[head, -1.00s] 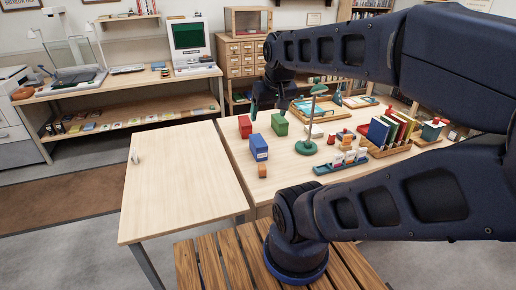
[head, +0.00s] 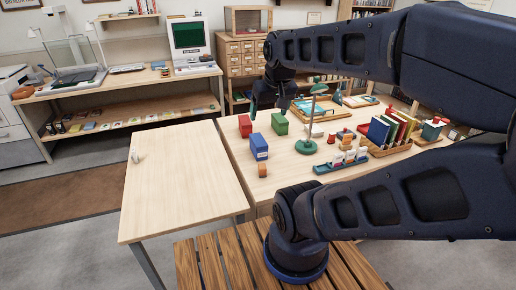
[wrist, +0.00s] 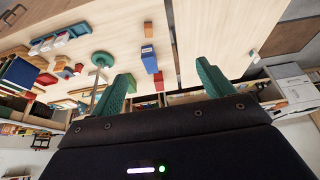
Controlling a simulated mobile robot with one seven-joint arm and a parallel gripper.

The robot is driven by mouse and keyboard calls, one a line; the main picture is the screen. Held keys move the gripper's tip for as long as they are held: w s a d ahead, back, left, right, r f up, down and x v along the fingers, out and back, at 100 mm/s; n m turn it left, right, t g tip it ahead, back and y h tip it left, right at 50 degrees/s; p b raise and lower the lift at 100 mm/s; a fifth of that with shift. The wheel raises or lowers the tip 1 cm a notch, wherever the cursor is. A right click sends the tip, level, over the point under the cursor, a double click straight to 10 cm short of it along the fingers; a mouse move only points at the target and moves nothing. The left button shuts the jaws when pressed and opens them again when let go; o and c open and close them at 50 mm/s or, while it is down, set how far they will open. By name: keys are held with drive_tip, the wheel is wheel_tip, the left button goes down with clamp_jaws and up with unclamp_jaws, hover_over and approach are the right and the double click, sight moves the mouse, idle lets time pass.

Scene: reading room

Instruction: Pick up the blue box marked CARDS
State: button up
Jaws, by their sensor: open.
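A blue box (head: 259,147) with a pale label stands on the near left part of the right-hand table (head: 226,143); its lettering is too small to read. A small orange-brown block (head: 262,170) is just in front of it. The blue box also shows in the wrist view (wrist: 149,60), beyond the fingertips and, in the picture, in the gap between them. My gripper (wrist: 165,80) has its two green fingers spread with nothing between them. In the head view my gripper (head: 269,100) hangs above the table's far left part, behind the blue box and apart from it.
A red box (head: 245,126) and a green box (head: 280,122) stand behind the blue one. A green lamp (head: 306,146) stands to its right, near a blue rack (head: 341,163) and a wooden tray of books (head: 388,151). The left table (head: 180,180) is mostly clear.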

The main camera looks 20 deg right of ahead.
hover_over(258, 145)
drive_tip(key=d, duration=0.2)
drive_tip(key=f, duration=2.7)
drive_tip(key=shift+s+a, duration=0.15)
drive_tip(key=shift+a, duration=0.1)
drive_tip(key=shift+x, duration=5.7)
drive_tip(key=shift+d+r, duration=0.1)
drive_tip(key=shift+d, duration=0.05)
drive_tip(key=shift+c, duration=0.4)
drive_tip(key=c, duration=1.2)
